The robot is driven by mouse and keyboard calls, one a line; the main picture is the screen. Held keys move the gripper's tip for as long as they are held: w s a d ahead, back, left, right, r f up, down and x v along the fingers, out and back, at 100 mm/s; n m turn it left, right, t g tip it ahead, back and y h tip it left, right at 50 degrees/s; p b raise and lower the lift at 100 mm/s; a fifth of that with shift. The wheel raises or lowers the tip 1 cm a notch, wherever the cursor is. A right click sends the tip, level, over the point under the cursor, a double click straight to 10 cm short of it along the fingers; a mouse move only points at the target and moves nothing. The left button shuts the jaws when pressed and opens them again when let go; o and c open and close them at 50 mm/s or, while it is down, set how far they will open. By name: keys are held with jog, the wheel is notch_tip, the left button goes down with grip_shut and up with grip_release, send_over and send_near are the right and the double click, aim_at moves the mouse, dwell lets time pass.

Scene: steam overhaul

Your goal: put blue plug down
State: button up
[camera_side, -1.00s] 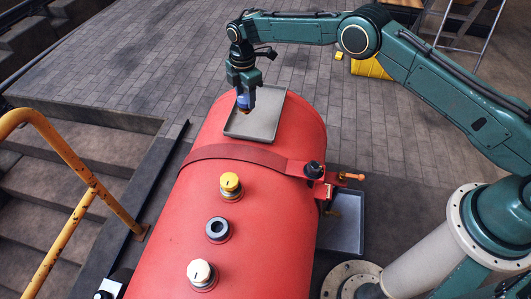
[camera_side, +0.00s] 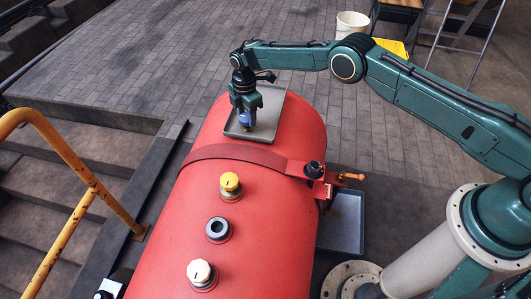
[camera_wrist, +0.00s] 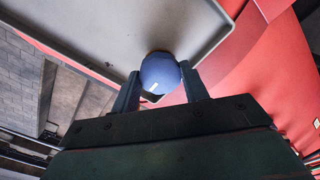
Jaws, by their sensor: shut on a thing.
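The blue plug (camera_side: 245,119) is between the fingers of my gripper (camera_side: 245,115), at the grey tray on top of the red boiler. In the wrist view, the plug's round blue top (camera_wrist: 160,74) shows between the two fingertips of my gripper (camera_wrist: 160,88), which is shut on it. The plug is low over the near part of the tray (camera_side: 268,110); its lower end is mostly hidden, and I cannot tell whether it touches the tray floor. The tray also shows in the wrist view (camera_wrist: 95,30), and its raised rim runs close beside the plug.
On the red boiler (camera_side: 262,240) stand a yellow-topped plug (camera_side: 230,183), an open dark-holed socket (camera_side: 218,229) and a white-topped plug (camera_side: 201,272). A black knob (camera_side: 314,170) is at the strap's right end. A lower grey tray (camera_side: 343,225) lies to the right. The upper tray's far part is clear.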

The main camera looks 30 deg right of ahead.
aim_at(247, 116)
jog(key=shift+f, duration=0.15)
jog(key=o, duration=1.2)
notch_tip(247, 116, up, 12)
jog(key=shift+r, duration=0.15)
dwell(0.3)
